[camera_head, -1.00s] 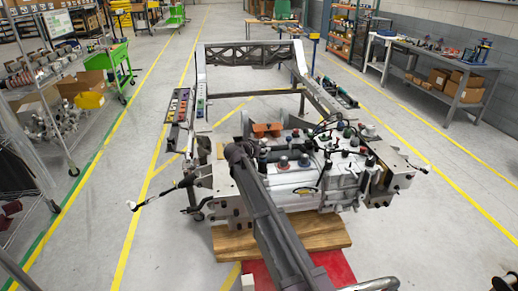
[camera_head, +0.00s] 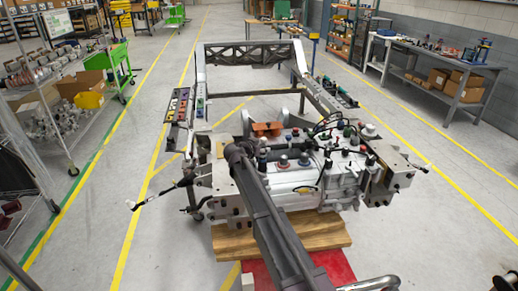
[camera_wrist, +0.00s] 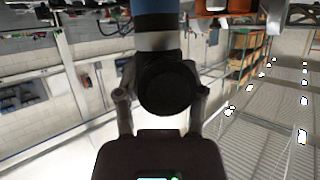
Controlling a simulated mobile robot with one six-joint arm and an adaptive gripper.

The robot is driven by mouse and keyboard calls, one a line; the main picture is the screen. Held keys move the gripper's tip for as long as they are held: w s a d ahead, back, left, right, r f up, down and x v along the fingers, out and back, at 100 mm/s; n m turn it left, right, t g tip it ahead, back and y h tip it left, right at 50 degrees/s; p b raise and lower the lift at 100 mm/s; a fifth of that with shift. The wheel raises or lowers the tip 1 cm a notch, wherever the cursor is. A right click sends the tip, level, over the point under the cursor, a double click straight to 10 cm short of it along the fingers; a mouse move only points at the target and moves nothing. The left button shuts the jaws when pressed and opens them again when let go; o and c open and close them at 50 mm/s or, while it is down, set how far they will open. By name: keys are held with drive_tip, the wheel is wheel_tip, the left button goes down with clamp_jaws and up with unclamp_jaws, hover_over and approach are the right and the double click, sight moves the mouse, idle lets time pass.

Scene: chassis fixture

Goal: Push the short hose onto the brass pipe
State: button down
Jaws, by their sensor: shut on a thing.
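In the wrist view my gripper (camera_wrist: 160,94) has a finger on each side of a dark, round-ended piece, which I take to be the short hose (camera_wrist: 168,84). It is shut on that piece. A pale grey band and a blue cylinder (camera_wrist: 154,10) show just above the hose; I cannot tell whether they touch it. In the head view my arm reaches over the near side of the chassis fixture (camera_head: 300,178), and I cannot make out the gripper there. I cannot identify the brass pipe in either view.
The chassis fixture carries several coloured caps, fittings and dark cables. Copper-coloured blocks (camera_head: 267,128) sit at its back left. It stands over a wooden board (camera_head: 325,232). A loose cable (camera_head: 155,195) sticks out left. A workbench (camera_head: 440,72) is at right; floor on both sides is clear.

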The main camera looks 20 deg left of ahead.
drive_tip(key=shift+f, duration=0.25)
drive_tip(key=shift+c, duration=0.6)
unclamp_jaws()
drive_tip(key=shift+r, duration=0.15)
wheel_tip(320, 180, up, 6)
drive_tip(key=p, duration=0.5)
drive_tip(key=shift+w+p, duration=0.1)
drive_tip(key=shift+p, duration=0.3)
drive_tip(key=shift+d, duration=0.15)
